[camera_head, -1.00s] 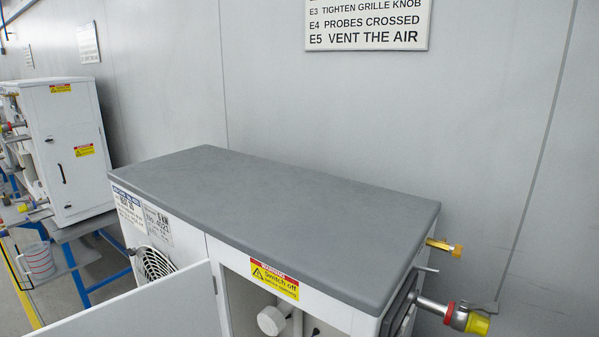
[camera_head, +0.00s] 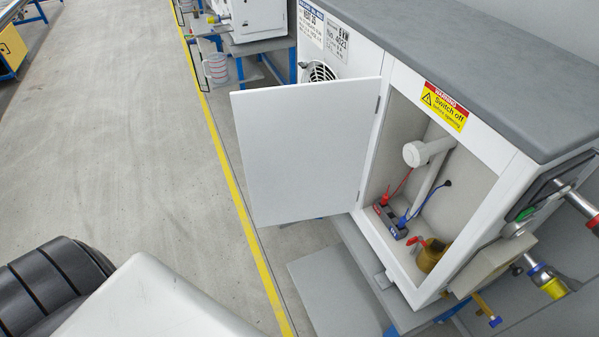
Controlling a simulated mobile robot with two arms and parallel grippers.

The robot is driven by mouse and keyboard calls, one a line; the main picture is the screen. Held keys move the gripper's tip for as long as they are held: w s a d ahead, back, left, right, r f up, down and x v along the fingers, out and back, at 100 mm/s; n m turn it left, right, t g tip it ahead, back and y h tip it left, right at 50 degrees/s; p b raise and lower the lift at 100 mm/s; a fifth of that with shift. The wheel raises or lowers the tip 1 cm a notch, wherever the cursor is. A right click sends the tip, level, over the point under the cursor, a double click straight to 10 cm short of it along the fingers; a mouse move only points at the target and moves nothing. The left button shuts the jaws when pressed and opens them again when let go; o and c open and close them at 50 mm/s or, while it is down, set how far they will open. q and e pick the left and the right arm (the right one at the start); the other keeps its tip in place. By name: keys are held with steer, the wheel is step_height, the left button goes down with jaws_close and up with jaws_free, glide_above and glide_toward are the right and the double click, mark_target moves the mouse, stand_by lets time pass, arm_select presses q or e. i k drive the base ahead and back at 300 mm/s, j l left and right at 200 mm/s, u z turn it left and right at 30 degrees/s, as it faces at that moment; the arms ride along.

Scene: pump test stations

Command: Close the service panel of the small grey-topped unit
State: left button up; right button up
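The small grey-topped unit stands at the right, its grey top (camera_head: 470,65) running off the frame's right side. Its white service panel (camera_head: 305,150) is open, swung out to the left on a hinge at the left edge of the opening. The opening shows a white round fitting on a pipe (camera_head: 418,152), a dark block with red and blue leads (camera_head: 392,218), and a brass valve with a red handle (camera_head: 431,254). Neither of my grippers shows. A white and black part of my own body fills the lower left corner.
The unit rests on a grey stand (camera_head: 340,290). Pipe fittings with a yellow end (camera_head: 553,287) stick out at its right. A clear jug (camera_head: 216,68) and another white unit (camera_head: 258,18) stand behind. The grey floor (camera_head: 120,120) left of the yellow line is open.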

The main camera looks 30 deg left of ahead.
mark_target(303, 147)
steer(key=k+l+z, duration=0.1)
steer(key=k+z, duration=0.35)
steer(key=k+l+z, duration=0.25)
steer(key=k+z, duration=0.2)
steer(key=j+z, duration=0.85)
steer(key=j, duration=0.15)
steer(key=j+z, duration=0.45)
steer(key=k+j, duration=0.1)
steer(key=j, duration=0.35)
steer(key=k+j, duration=0.1)
steer(key=j, duration=0.35)
steer(key=k+j, duration=0.1)
steer(key=j, duration=0.3)
steer(key=k+j, duration=0.1)
steer(key=j, duration=0.35)
steer(key=k+j, duration=0.1)
steer(key=j, duration=0.35)
steer(key=k+j, duration=0.1)
steer(key=j, duration=0.35)
steer(key=k+j, duration=0.1)
steer(key=j, duration=0.3)
